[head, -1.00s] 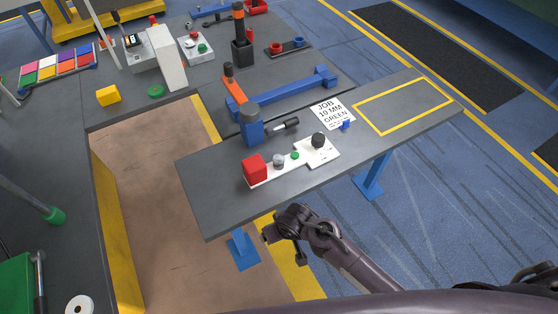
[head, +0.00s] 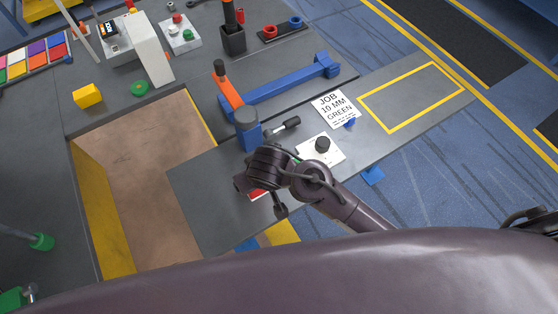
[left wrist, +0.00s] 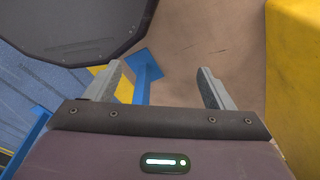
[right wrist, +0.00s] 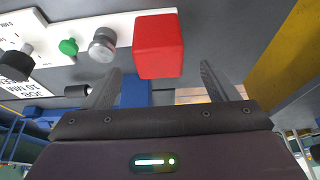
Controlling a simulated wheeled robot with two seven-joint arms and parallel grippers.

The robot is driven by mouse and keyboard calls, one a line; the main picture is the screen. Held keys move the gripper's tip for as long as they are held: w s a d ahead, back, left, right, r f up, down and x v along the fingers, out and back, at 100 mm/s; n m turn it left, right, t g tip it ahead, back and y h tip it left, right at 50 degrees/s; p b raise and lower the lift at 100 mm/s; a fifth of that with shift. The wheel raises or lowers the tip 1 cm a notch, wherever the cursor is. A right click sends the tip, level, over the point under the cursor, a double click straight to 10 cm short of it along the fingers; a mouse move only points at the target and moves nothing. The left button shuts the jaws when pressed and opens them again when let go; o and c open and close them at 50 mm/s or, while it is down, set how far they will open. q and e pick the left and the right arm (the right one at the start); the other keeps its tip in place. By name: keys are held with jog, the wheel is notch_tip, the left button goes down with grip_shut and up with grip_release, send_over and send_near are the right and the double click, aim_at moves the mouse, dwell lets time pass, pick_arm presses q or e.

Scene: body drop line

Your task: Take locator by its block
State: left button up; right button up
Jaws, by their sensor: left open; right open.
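The locator is a white plate with a red block (right wrist: 158,46) at one end, a grey metal knob (right wrist: 103,44), a green pin (right wrist: 68,47) and a black knob (right wrist: 20,60). In the head view my right arm hides most of it; the white plate (head: 328,155) and a sliver of the red block (head: 257,194) show. My right gripper (right wrist: 160,70) is open and empty, with the block in front of its fingers, roughly between their lines. My left gripper (left wrist: 160,68) is open and empty beside the blue table leg (left wrist: 147,73). It is outside the head view.
The locator lies on a grey bench (head: 215,205) near a blue post (head: 247,130) and a black-handled lever (head: 287,125). A JOB 10 MM GREEN sheet (head: 333,108) lies behind. The yellow-outlined area (head: 415,97) is empty.

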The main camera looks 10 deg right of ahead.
jog(key=x, duration=0.2)
jog(key=shift+f, duration=0.3)
jog(key=p+x, duration=0.1)
jog(key=x, duration=0.3)
jog(key=shift+w+f, duration=0.1)
jog(key=shift+w, duration=0.15)
jog(key=shift+f, duration=0.15)
jog(key=c, duration=1.1)
jog(key=shift+c, duration=1.2)
pick_arm(q)
jog(key=shift+s+r, duration=0.3)
jog(key=shift+s, duration=0.3)
jog(key=shift+s+r, duration=0.25)
jog(key=shift+s, duration=0.3)
pick_arm(e)
jog(key=shift+r, duration=0.2)
